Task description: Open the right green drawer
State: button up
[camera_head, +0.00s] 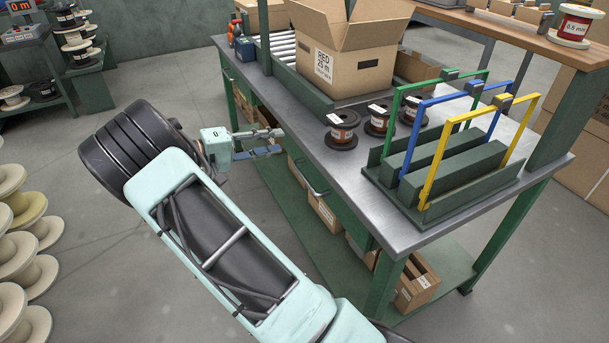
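The green workbench (435,219) has a right green drawer (341,207) under its steel top. A grey bar handle (309,179) shows on the drawer's front. The drawer front looks flush with the bench, so it appears closed. My mint arm reaches up from the bottom, with a black joint at its far end. My gripper (270,142) seems to be the small part beyond the mint wrist, near the bench's front edge, up and left of the handle. It looks apart from the handle. Its fingers are too small to tell whether they are open or shut.
Several copper spools (342,128) and a green rack (470,193) with coloured frames stand on the bench. An open cardboard box (350,62) is behind them. Cardboard boxes (417,283) sit on the lower shelf. Pale spools (27,205) stand at left.

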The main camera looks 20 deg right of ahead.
send_near(305, 178)
jog(key=shift+n+g, duration=0.3)
jog(key=shift+g, duration=0.1)
jog(key=d, duration=0.3)
jog(key=d+f, duration=0.1)
jog(key=d, duration=0.2)
jog(key=w+d+f, duration=0.1)
jog(key=d, duration=0.3)
jog(key=shift+f, duration=0.2)
grip_shut()
